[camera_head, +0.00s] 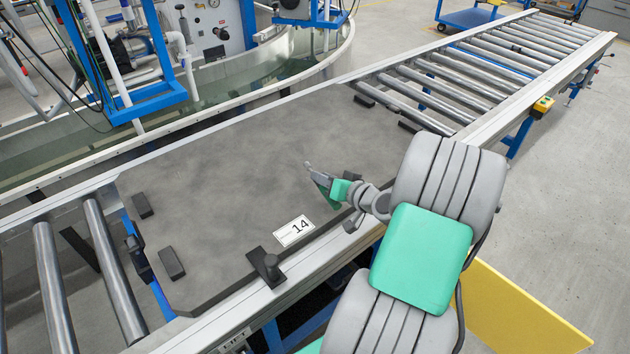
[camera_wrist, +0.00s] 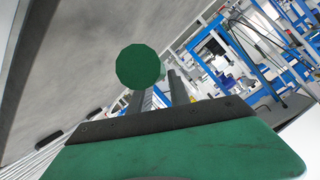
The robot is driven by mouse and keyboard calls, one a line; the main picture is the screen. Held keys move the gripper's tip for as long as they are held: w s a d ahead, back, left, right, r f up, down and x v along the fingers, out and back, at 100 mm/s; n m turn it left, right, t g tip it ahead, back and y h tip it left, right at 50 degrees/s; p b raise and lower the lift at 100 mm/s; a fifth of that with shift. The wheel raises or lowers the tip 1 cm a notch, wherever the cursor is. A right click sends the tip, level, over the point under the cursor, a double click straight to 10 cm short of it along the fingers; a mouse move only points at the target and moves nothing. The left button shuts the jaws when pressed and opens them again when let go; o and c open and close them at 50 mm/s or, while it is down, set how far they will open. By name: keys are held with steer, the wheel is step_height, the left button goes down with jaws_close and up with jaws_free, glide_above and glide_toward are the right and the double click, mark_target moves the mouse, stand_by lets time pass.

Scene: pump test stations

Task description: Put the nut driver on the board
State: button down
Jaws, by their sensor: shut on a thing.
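The board (camera_head: 215,190) is a wide dark grey plate lying on the roller conveyor, with a white label "14" near its front edge. My gripper (camera_head: 316,178) is over the right front part of the board, and I cannot tell whether what it holds touches the surface. In the wrist view my gripper (camera_wrist: 172,90) is shut on the nut driver (camera_wrist: 138,66), of which only a round dark green end shows clearly. In the head view a small dark green part of the nut driver (camera_head: 327,194) shows beside the fingers. Its shaft and tip are hidden.
Black blocks (camera_head: 172,263) and a black clamp (camera_head: 267,268) sit along the board's edges. Bare rollers (camera_head: 480,75) run on to the back right. A blue-framed pump station (camera_head: 150,60) stands behind the conveyor. The board's middle is clear.

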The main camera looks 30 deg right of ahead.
steer(key=w+d+f, duration=0.1)
steer(key=w+f, duration=0.2)
steer(key=w, duration=0.1)
steer(key=w+d+f+b, duration=0.1)
steer(key=w+d+f, duration=0.1)
steer(key=w+f, duration=0.1)
steer(key=w+d+f, duration=0.2)
steer(key=w+f, duration=0.1)
steer(key=w, duration=0.2)
steer(key=shift+w+d+f, duration=0.15)
steer(key=shift+w+f, duration=0.25)
step_height(320, 180, down, 3)
steer(key=shift+w+d+r+b, duration=0.1)
steer(key=shift+b, duration=0.35)
steer(key=c, duration=1.2)
jaws_free()
steer(key=shift+s+f, duration=0.2)
steer(key=shift+f, duration=0.05)
steer(key=shift+c, duration=0.2)
steer(key=shift+o, duration=0.2)
steer(key=v, duration=0.7)
steer(key=shift+d+r+p, duration=0.2)
steer(key=shift+r+p, duration=0.1)
steer(key=shift+r, duration=0.05)
steer(key=shift+s+r, duration=0.1)
steer(key=shift+s, duration=0.05)
steer(key=shift+a+r, duration=0.1)
